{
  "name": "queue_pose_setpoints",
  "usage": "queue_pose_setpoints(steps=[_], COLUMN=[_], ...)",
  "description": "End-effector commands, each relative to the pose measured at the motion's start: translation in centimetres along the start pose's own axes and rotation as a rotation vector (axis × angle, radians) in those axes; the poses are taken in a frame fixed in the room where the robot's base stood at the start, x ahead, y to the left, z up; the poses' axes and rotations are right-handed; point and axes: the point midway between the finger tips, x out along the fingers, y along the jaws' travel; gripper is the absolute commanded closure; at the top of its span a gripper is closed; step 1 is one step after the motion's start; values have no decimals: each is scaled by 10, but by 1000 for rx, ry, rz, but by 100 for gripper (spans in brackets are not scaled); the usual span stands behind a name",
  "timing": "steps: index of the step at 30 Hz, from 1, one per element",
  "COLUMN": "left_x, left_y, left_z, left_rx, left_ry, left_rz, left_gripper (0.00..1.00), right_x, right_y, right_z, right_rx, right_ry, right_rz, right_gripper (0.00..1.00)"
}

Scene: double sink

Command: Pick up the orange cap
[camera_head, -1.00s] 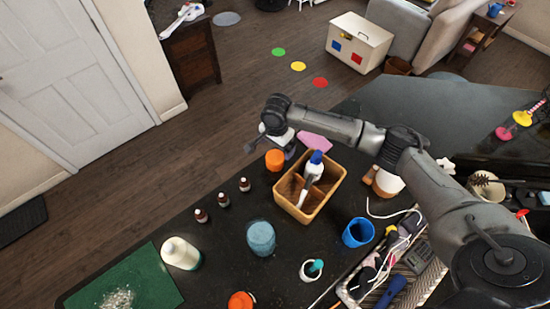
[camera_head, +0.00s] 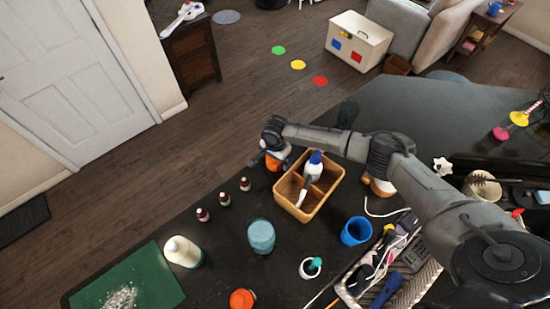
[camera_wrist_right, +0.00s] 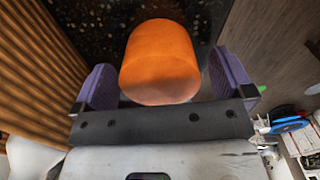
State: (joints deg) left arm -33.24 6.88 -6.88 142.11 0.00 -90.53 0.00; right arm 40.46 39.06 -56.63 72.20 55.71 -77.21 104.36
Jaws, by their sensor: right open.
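The orange cap (camera_wrist_right: 160,58) is a plain cylinder standing on the dark counter, filling the middle of the right wrist view. In the head view the orange cap (camera_head: 273,164) shows partly, beside the wooden caddy and under my right arm's end. My right gripper (camera_wrist_right: 165,80) is open, with one purple-padded finger on each side of the cap. A gap shows between the cap and the pads, so it is not gripped. My left gripper is not in view.
The wooden caddy (camera_head: 291,204) with a blue-capped bottle stands right beside the cap. Several small dark bottles (camera_head: 224,199) stand to its left. A blue jar (camera_head: 261,236) and another orange round item (camera_head: 242,299) are nearer the front. The counter's back edge is close to the cap.

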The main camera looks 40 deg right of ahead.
Motion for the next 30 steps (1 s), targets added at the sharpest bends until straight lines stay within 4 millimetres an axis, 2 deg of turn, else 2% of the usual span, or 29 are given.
queue_pose_setpoints(steps=[5, 21, 30], left_x=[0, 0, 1], left_y=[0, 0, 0], left_z=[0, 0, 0], left_rx=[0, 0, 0], left_ry=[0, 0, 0], left_rz=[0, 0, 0], left_gripper=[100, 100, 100], right_x=[0, 0, -4], right_y=[0, 0, 0], right_z=[0, 0, 0], right_rx=[0, 0, 0], right_ry=[0, 0, 0], right_rz=[0, 0, -1], right_gripper=[1, 51, 53])
